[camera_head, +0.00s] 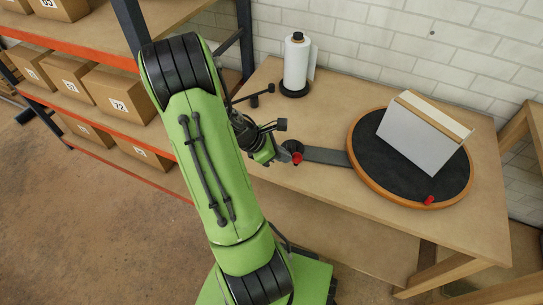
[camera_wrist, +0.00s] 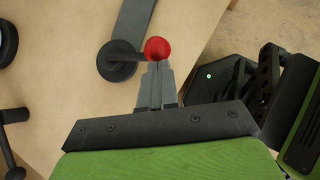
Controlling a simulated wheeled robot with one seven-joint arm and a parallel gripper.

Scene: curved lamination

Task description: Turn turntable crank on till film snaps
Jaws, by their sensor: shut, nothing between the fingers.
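The round turntable (camera_head: 365,165) has a dark top and a wooden rim, and stands on the right of the table. A flat grey bar (camera_head: 325,156) runs from it to the crank (camera_wrist: 116,60), a dark disc with a short arm and a red ball knob (camera_head: 297,158). The red knob also shows in the wrist view (camera_wrist: 157,49). My gripper (camera_wrist: 158,68) is shut and empty, its tips at the knob's near edge; I cannot tell whether they touch. A pale block (camera_head: 418,138) with a cream top stands on the turntable. A white film roll (camera_head: 297,62) stands upright at the back.
The wooden table (camera_head: 335,195) is clear at its front left. A dark rod with a knobbed end (camera_head: 262,95) is left of the roll. A red piece (camera_head: 429,200) sits at the turntable's front rim. Shelves with cardboard boxes (camera_head: 118,96) are at left, and a brick wall is behind.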

